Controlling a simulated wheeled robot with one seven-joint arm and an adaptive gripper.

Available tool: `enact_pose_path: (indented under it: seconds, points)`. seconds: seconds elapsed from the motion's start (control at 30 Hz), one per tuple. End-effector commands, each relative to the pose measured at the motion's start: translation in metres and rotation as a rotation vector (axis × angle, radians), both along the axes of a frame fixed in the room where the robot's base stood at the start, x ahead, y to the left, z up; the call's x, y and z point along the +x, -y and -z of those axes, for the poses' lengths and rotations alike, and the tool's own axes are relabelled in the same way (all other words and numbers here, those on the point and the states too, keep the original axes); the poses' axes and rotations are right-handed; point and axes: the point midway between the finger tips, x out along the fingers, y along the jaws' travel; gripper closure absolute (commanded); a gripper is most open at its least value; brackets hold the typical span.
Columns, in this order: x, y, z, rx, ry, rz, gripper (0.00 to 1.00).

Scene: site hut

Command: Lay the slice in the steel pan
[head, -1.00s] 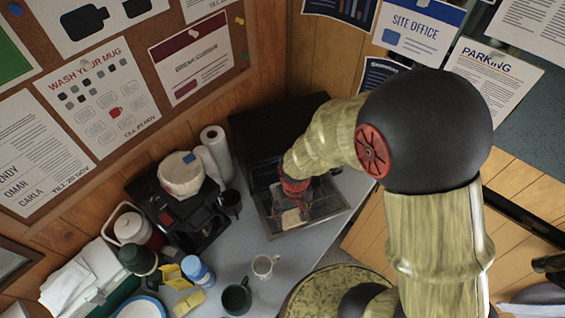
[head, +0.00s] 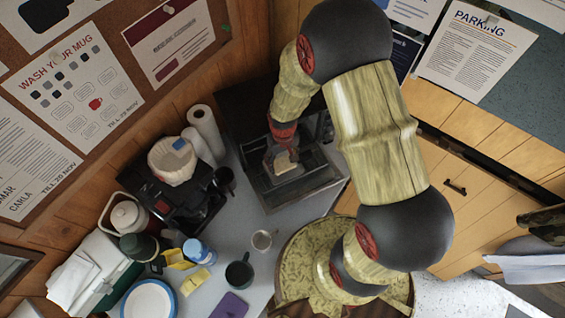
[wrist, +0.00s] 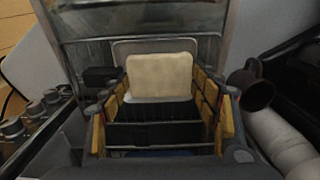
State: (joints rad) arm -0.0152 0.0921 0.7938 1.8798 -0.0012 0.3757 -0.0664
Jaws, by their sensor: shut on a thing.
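My gripper (head: 285,158) is shut on a pale bread slice (head: 286,164), which stands up between the fingers in the wrist view (wrist: 160,76). The gripper and slice are over a dark, open-fronted appliance with a glass-and-metal panel (head: 312,182) on the counter. In the wrist view a grey, rounded rectangular metal piece (wrist: 150,46) shows behind the slice; it may be the steel pan, but I cannot tell. I cannot see whether the slice touches anything below it.
Knobs (wrist: 35,112) line the appliance's left side in the wrist view. A dark mug (head: 224,178), paper roll (head: 206,132) and coffee maker (head: 180,205) stand left of it. A white cup (head: 261,240) and dark green mug (head: 239,272) are nearer.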

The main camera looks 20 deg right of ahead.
Motion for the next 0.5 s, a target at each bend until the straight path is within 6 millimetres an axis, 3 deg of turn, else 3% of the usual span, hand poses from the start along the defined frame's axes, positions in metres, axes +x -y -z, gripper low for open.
enact_pose_path:
  seconds: [0.1, 0.37, 0.5]
  points:
    - [0.01, 0.003, 0.014, 0.0, -0.001, 0.0, 0.6]
    - [0.019, 0.006, 0.026, 0.0, -0.002, 0.001, 0.6]
    - [0.019, 0.006, 0.046, 0.0, -0.003, 0.0, 0.6]
